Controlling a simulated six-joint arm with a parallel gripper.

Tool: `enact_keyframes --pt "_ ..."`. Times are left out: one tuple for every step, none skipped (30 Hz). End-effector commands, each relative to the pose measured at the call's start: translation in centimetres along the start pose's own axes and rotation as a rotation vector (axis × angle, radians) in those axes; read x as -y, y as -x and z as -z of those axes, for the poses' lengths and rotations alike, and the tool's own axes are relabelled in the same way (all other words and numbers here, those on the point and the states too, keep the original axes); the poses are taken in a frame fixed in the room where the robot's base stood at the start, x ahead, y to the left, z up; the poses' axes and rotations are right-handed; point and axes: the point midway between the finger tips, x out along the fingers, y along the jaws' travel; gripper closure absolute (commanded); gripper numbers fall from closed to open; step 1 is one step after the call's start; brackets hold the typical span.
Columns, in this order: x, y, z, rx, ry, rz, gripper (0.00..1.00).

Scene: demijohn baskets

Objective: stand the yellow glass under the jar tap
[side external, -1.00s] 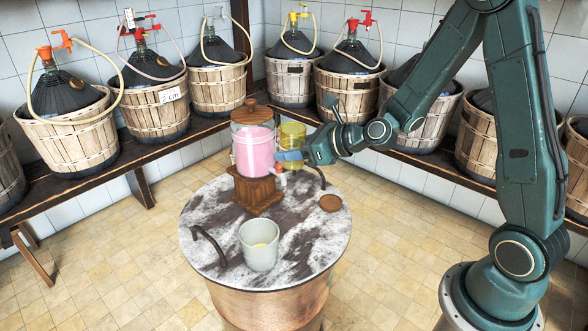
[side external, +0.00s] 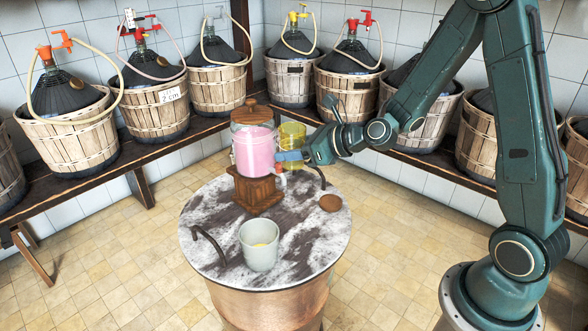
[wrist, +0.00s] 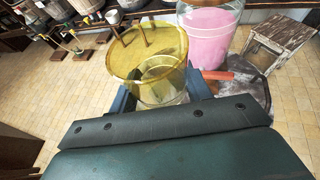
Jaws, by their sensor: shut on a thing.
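The yellow glass (side external: 293,137) is upright and held in the air by my gripper (side external: 290,157), close to the right side of the jar. In the wrist view the yellow glass (wrist: 147,62) sits between the fingers of my gripper (wrist: 160,98). The jar (side external: 254,148) holds pink liquid and stands on a wooden stand (side external: 257,190) on the drum top. Its pink body also shows in the wrist view (wrist: 205,32). The jar tap (side external: 281,180) is small, at the jar's lower right, below the glass and partly covered.
The drum top (side external: 215,205) is a round, stained surface. It bears a pale cup (side external: 259,247) at the front, a wooden disc (side external: 330,203) at the right and dark handles at its edges. Several basketed demijohns (side external: 154,105) line the benches behind.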

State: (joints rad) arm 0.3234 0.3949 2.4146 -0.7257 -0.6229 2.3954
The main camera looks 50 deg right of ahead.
Motion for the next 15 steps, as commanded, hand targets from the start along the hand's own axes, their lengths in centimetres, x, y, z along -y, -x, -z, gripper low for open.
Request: enact_keyframes --pt "0.0 0.0 0.0 0.001 0.0 0.0 0.79" --pt "0.0 0.0 0.0 0.001 0.0 0.0 0.79" --pt "0.0 0.0 0.0 0.001 0.0 0.0 0.79" --pt "0.1 0.0 0.1 0.0 0.0 -0.001 0.79" --pt "0.1 -0.1 0.1 0.0 0.0 -0.002 0.79" --pt "0.1 -0.1 0.2 -0.001 0.001 -0.003 0.79" --pt "0.1 -0.2 0.4 -0.001 0.002 -0.004 0.79" --pt "0.2 -0.2 0.5 -0.001 0.002 -0.007 0.79" --pt "0.2 -0.3 0.7 -0.001 0.002 -0.01 0.79" --pt "0.3 -0.4 0.8 -0.001 0.004 -0.012 0.79" --pt "0.4 -0.5 1.1 -0.002 0.004 -0.014 0.79" --pt "0.5 -0.6 1.4 -0.002 0.005 -0.02 0.79" --pt "0.6 -0.7 1.6 -0.002 0.007 -0.024 0.79" --pt "0.7 -0.9 1.9 -0.002 0.008 -0.029 0.79" --pt "0.9 -1.0 2.3 -0.002 0.011 -0.035 0.79"
